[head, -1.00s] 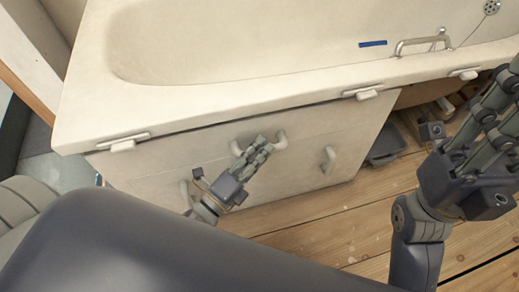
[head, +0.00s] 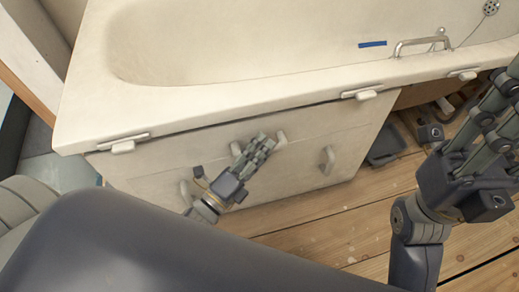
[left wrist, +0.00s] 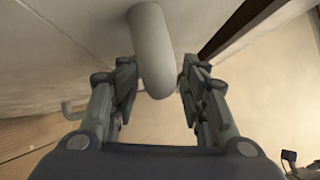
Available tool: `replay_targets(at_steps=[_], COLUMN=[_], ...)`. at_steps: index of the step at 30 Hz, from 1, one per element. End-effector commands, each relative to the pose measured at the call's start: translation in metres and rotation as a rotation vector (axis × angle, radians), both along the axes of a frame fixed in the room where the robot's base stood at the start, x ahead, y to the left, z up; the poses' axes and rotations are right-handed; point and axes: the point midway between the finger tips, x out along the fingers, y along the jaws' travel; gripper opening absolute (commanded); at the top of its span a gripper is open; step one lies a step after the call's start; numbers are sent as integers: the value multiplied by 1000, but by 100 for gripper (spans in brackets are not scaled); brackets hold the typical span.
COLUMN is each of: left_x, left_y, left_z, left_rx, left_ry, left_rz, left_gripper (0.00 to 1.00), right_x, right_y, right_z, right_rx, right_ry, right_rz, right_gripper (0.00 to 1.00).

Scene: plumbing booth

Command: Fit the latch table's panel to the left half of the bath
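The off-white panel (head: 300,123) stands upright on its edge under the left part of the bath (head: 85,110)'s front rim. A dark gap shows along its top. It has a middle handle (head: 281,137), a left handle (head: 185,190) and a right handle (head: 328,160). My left gripper (head: 264,141) is at the middle handle. In the left wrist view, the fingers (left wrist: 158,80) lie close on both sides of a white handle (left wrist: 151,40) and appear closed on it. My right gripper (head: 500,95) is at the right, away from the panel, its fingertips partly cut off.
Rim latches include a left one (head: 123,146), a middle one (head: 363,94) and a right one (head: 465,74). Right of the panel the bath's underside is open, with a dark grey object (head: 386,148) on the wooden floor (head: 345,235). A wall (head: 30,55) bounds the left.

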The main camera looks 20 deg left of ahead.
Motion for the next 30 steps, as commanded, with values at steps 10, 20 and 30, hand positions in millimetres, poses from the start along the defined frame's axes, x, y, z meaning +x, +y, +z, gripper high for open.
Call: replay_targets(at_steps=[10, 20, 30], left_x=[-2, -52, -103], left_y=[6, 22, 39], left_z=[-4, -11, -16], left_rx=[7, 5, 2], left_ry=[10, 11, 5], left_rz=[11, 6, 2], left_gripper=[41, 41, 41], right_x=[0, 0, 0], right_y=[0, 0, 0], right_z=[0, 0, 1], right_rx=[-3, -1, 0], right_ry=[1, 0, -1], right_rz=[-1, 0, 0], right_gripper=[33, 33, 33])
